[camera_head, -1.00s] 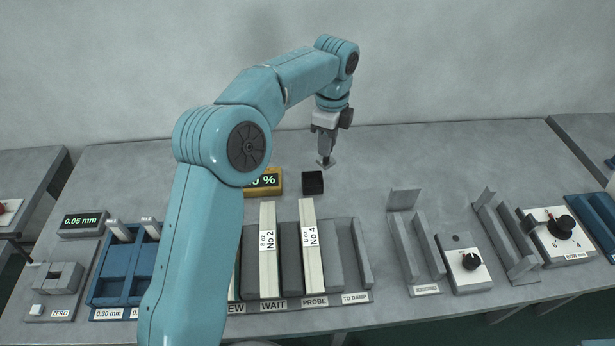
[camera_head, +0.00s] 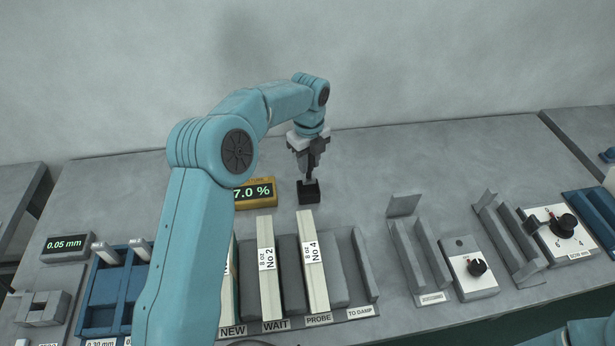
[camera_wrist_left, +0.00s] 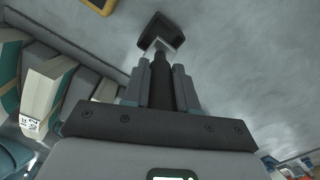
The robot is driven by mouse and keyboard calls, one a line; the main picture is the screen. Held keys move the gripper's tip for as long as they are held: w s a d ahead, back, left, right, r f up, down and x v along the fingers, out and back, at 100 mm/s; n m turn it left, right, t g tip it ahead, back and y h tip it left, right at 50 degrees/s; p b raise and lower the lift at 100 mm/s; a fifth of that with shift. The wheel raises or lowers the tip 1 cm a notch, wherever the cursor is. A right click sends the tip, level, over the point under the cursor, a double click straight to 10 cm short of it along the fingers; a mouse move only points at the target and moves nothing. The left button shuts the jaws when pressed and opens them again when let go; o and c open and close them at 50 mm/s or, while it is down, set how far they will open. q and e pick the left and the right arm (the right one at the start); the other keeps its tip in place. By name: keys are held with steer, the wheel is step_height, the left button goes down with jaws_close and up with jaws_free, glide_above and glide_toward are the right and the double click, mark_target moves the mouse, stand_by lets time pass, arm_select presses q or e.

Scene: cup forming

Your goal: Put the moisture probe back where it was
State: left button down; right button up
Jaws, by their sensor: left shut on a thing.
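My left gripper (camera_head: 308,160) is shut on the dark, slim moisture probe and holds it upright above the small black block (camera_head: 309,192). The probe (camera_head: 309,178) runs down to the block, and its lower end is at the block's top; I cannot tell whether it is inside. In the left wrist view the probe (camera_wrist_left: 190,95) lies between the fingers, with a light plate near its end and the black block (camera_wrist_left: 160,32) beyond. The yellow meter (camera_head: 253,192) left of the block reads "7.0 %", partly hidden by my arm. My right gripper is not in view.
Grey holders (camera_head: 430,245) and a dial box (camera_head: 470,268) stand to the right. A blue tray (camera_head: 112,292) is at the left. The bench behind the block is clear.

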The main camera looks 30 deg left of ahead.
mark_target(309, 178)
arm_select(q)
step_height(309, 178, down, 2)
steer(key=shift+w+a+f, duration=0.1)
steer(key=shift+w+f, duration=0.05)
steer(key=shift+f, duration=0.05)
step_height(309, 178, down, 4)
steer(key=shift+f+p, duration=0.25)
steer(key=shift+p, duration=0.05)
steer(key=shift+f, duration=0.15)
steer(key=c, duration=0.9)
jaws_free()
